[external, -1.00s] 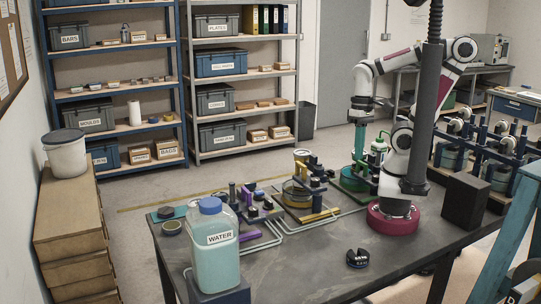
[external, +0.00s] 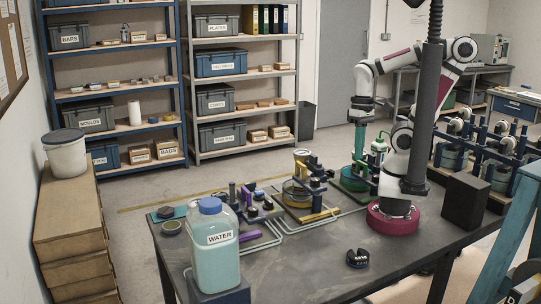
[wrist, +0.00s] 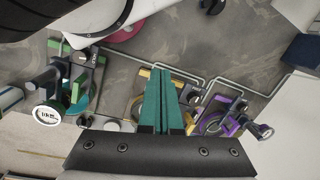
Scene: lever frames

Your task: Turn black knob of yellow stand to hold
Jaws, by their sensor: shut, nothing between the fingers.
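The yellow stand (external: 322,216) is in the middle of the table in the external view, between the purple and green stands. It carries a round glass vessel (external: 297,192) and dark upright parts. A black knob (wrist: 193,97) shows close to the right of my fingers in the wrist view; it seems to belong to the yellow stand (wrist: 178,74). My gripper (wrist: 163,74) has teal fingers, shut together and empty, hanging above the stands. The fingers cover part of the yellow stand. I cannot read the knob's setting. In the external view my gripper (external: 358,158) points down behind the green stand.
The green stand (external: 352,184) is right of the yellow one, and the purple stand (external: 250,238) is left. Grey pipes (external: 290,229) run between the stands. The front right tabletop is mostly clear, with a small black piece (external: 357,258).

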